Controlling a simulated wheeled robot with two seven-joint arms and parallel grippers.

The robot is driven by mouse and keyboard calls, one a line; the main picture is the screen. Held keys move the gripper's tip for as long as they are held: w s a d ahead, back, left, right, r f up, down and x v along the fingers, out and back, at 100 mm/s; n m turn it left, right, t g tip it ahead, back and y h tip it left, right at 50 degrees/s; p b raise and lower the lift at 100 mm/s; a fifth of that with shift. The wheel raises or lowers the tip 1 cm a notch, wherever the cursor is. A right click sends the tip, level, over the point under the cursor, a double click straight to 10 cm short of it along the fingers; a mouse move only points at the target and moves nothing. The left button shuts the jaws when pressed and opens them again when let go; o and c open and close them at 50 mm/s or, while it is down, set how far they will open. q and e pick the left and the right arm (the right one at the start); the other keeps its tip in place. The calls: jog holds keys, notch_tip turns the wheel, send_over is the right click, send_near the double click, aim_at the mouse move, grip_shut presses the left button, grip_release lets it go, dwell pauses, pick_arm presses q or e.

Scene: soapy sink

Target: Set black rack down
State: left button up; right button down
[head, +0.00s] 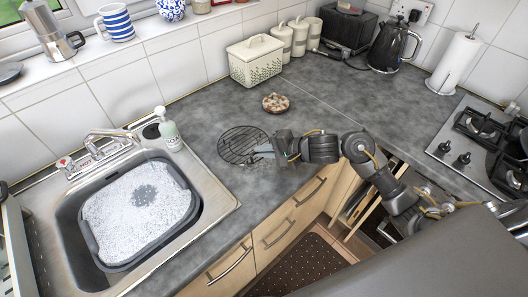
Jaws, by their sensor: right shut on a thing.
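The black rack (238,143) is a round wire rack, seen in the head view over the grey countertop right of the sink. My right gripper (262,150) reaches in from the right and is shut on the rack's right edge. The rack looks about level and lies at or very close to the counter surface; I cannot tell whether it touches. The gripper hides part of its right rim. My left gripper is not in view.
The sink (212,220) with a soapy basin (185,250) is at the left, with a soap bottle (169,130) behind it. A brown patterned round item (276,103) lies behind the rack. A cream bread bin (256,60) stands against the wall. Counter around the rack is clear.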

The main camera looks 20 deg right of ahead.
jog(key=c, duration=1.6)
grip_release()
jog(key=shift+f, duration=0.15)
jog(key=v, duration=1.2)
